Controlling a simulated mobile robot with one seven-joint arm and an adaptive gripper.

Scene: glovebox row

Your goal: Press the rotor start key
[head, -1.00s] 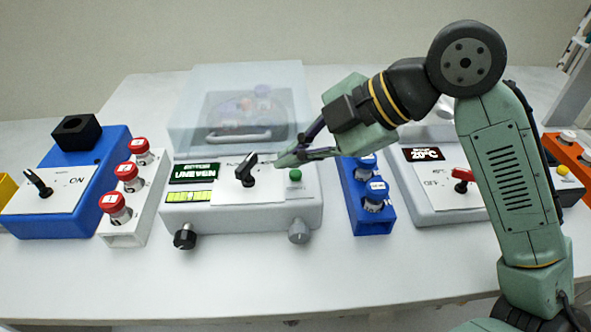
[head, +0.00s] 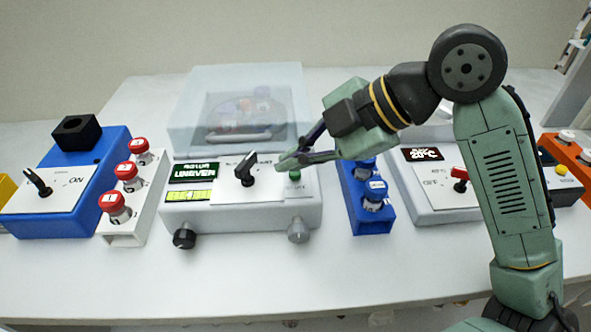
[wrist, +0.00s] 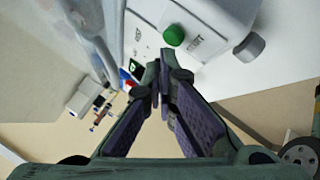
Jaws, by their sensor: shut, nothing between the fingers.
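The rotor start key is a round green button (head: 295,175) on the right of the white centrifuge's front panel (head: 262,218). In the wrist view the green button (wrist: 173,35) stands beside a printed label that seems to read START. In the wrist view my fingertips (wrist: 163,68) are below the button in the picture, with a small gap showing. I cannot tell the exact height between them.
The centrifuge has a black lever (head: 247,168), a display reading UNEVEN (head: 194,172) and a clear lid (head: 240,80) behind. A blue tube rack (head: 366,205) stands to the right, a white rack with red-capped tubes (head: 124,235) to the left. The front table is clear.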

